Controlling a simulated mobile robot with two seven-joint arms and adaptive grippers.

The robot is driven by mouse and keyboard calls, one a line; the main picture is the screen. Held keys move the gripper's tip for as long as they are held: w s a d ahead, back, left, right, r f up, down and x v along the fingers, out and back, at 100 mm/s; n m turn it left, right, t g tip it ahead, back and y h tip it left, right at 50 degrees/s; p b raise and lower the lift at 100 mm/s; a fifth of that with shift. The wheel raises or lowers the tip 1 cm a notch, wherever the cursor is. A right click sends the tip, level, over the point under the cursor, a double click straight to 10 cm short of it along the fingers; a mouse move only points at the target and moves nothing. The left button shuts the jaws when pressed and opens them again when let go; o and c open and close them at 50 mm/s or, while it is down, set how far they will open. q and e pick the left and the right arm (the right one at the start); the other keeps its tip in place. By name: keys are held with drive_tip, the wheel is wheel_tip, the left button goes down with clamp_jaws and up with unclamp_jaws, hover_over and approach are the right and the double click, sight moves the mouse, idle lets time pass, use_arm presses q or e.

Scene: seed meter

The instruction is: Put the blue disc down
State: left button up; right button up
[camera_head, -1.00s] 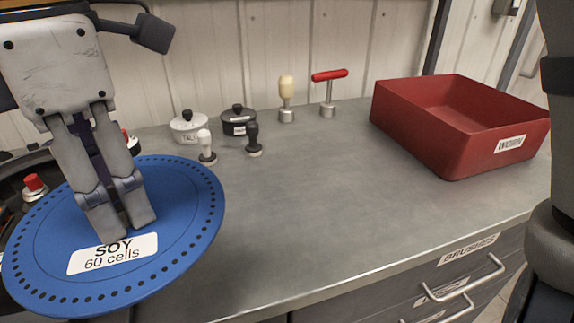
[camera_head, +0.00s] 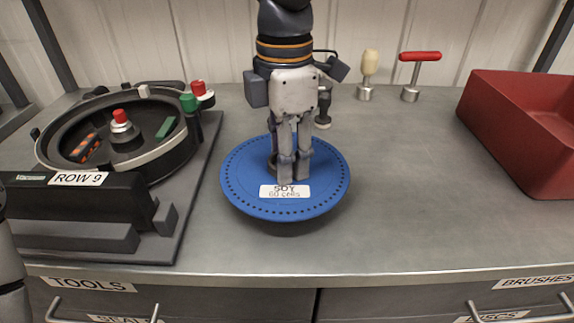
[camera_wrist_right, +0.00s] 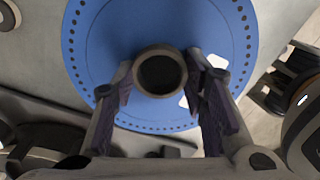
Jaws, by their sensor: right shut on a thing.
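The blue disc (camera_head: 240,188), with a white "SOY 60 cells" label and a ring of small holes, is over the middle of the grey bench in the head view. My right gripper (camera_head: 292,172) comes down from above and is shut on the disc's raised central hub. In the right wrist view the fingers sit on both sides of the round hub (camera_wrist_right: 160,72), with the blue disc (camera_wrist_right: 100,30) behind it. A dark shadow shows under the disc's front edge; I cannot tell whether it touches the bench. My left gripper is not in view.
The seed meter housing (camera_head: 165,165), marked "ROW 9", stands left of the disc on a dark base plate. A red bin (camera_head: 500,130) is at right. A red T-handle tool (camera_head: 412,75) and a cream-knobbed tool (camera_head: 369,70) stand behind. Bare bench (camera_head: 410,190) lies right of the disc.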

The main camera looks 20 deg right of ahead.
drive_tip(key=shift+w+d+f, duration=0.1)
drive_tip(key=shift+d+f, duration=0.05)
drive_tip(key=shift+f, duration=0.8)
drive_tip(key=shift+w+d+f, duration=0.1)
drive_tip(key=shift+d+f, duration=0.05)
drive_tip(key=shift+f, duration=0.8)
drive_tip(key=shift+f, duration=0.15)
drive_tip(key=o, duration=1.1)
wheel_tip(320, 180, up, 12)
drive_tip(key=shift+r, duration=0.2)
